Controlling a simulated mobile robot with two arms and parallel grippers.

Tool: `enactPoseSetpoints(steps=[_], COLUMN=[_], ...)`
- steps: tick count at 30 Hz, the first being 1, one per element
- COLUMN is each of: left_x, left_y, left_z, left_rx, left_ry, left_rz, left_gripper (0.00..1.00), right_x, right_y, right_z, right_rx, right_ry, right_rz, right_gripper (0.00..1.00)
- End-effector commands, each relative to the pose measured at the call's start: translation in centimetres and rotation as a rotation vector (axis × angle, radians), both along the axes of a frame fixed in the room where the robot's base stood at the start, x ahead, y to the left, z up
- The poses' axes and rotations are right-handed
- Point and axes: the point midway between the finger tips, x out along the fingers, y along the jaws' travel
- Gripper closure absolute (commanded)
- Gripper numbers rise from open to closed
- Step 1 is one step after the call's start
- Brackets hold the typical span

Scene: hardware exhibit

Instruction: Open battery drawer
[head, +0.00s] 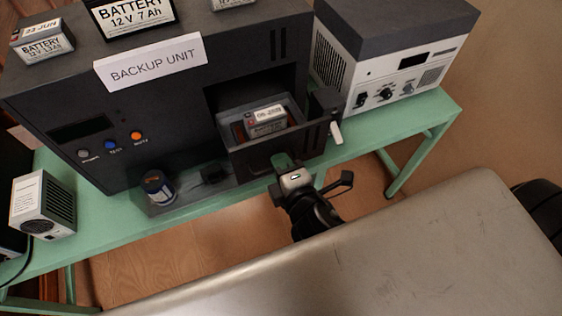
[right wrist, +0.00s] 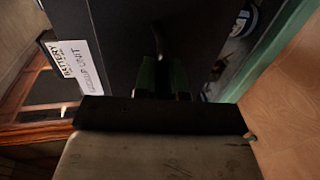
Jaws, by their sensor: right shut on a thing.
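The battery drawer (head: 253,157) sticks out of the dark backup unit (head: 168,112), and a small battery (head: 267,121) lies in its tray. My right gripper (head: 285,165) is at the middle of the drawer's front face, shut on what looks like the drawer handle; the handle itself is mostly hidden by the fingers. In the right wrist view the green fingers (right wrist: 160,80) sit close to the dark drawer front. My left gripper is not in view.
The unit stands on a green table (head: 115,232). A white-and-grey device (head: 395,75) stands right of it. A dark can (head: 158,187) stands left of the drawer. A small white box (head: 43,204) is at the left. Batteries (head: 42,40) sit on top. My metallic base is in front.

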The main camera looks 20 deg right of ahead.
Motion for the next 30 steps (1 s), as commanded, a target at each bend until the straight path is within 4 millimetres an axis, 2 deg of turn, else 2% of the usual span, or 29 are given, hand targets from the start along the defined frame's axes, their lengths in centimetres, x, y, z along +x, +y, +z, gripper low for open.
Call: enactPoseSetpoints(steps=[4, 5, 9, 20, 23, 30], left_x=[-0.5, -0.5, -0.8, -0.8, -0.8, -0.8], left_y=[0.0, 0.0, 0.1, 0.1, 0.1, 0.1], left_z=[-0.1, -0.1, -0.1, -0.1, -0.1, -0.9], left_rx=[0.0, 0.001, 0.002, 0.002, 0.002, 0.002], left_ry=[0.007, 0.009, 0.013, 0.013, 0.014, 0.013], left_rz=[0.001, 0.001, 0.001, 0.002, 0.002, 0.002], left_gripper=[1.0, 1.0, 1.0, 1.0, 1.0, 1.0], right_x=[0.0, 0.0, 0.0, -0.5, -1.7, -6.0], right_y=[-0.1, -0.1, 0.0, 0.0, 0.0, -0.2], right_z=[-0.2, -0.2, -0.1, 0.0, 0.2, 0.9], right_rx=[-0.002, -0.002, -0.001, 0.0, 0.002, 0.003], right_ry=[0.005, 0.005, 0.003, 0.002, 0.004, 0.006], right_rz=[-0.003, -0.003, -0.002, 0.0, 0.0, -0.001], right_gripper=[1.0, 0.84, 0.65, 0.65, 0.65, 0.65])
